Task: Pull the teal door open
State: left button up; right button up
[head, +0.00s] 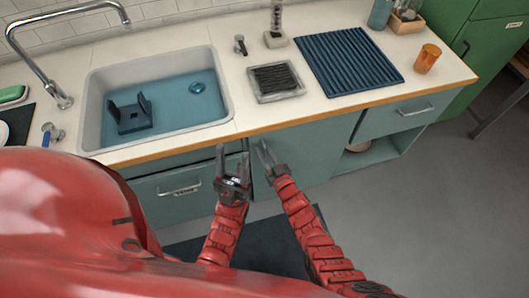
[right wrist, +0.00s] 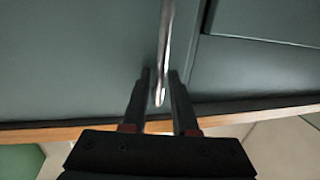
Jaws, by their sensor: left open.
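The teal door (head: 310,165) is in the cabinet front below the counter, right of the drawers. It looks closed or nearly so; I cannot tell exactly. In the right wrist view the door (right wrist: 70,60) fills the left side, and its metal handle (right wrist: 166,45) runs upright between the fingers. My right gripper (head: 265,152) is at the door's left edge; in the wrist view its fingers (right wrist: 160,90) stand on either side of the handle, with a gap showing on the left. My left gripper (head: 233,163) is open and empty in front of the drawers, just left of the right gripper.
Drawers (head: 178,190) with a bar handle adjoin the door on the left. A drawer (head: 400,113) and open shelf are to the right. The counter's wooden edge (head: 290,122) runs above the grippers. A dark mat (head: 265,250) lies on the floor; floor at right is clear.

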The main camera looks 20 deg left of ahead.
jog(key=shift+c, duration=0.4)
grip_shut()
jog(key=shift+f, duration=0.1)
dwell(0.8)
